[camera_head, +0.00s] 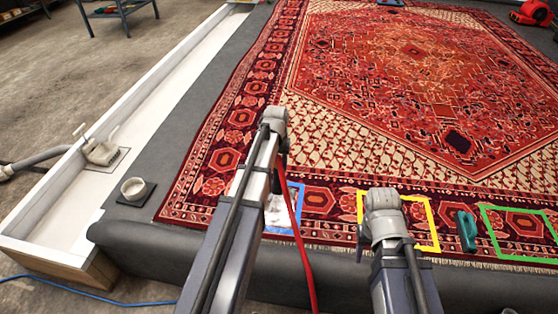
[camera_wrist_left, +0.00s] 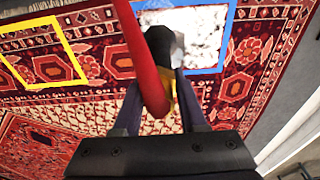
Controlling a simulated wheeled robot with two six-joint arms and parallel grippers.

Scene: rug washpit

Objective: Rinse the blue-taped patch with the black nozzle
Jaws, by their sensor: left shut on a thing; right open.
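The blue-taped patch (camera_head: 298,205) lies at the rug's near edge, partly hidden by my left arm, with white foam inside its frame. In the left wrist view the blue tape (camera_wrist_left: 231,38) borders the white foam at the top. My left gripper (camera_wrist_left: 165,82) is shut on the black nozzle (camera_wrist_left: 158,42), which has a red hose (camera_wrist_left: 150,75). The nozzle appears over the patch's edge in that view; its height is unclear. In the head view the left jaws are mostly hidden behind the wrist. My right gripper (camera_head: 372,240) is open over the yellow-taped patch, its jaws mostly hidden.
The yellow-taped (camera_head: 428,222) and green-taped (camera_head: 515,208) patches lie to the right, with a teal tool (camera_head: 466,232) between them. A white cup (camera_head: 134,188) stands on the grey surface left of the red rug (camera_head: 330,75). A white trough (camera_head: 130,110) runs along the left.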

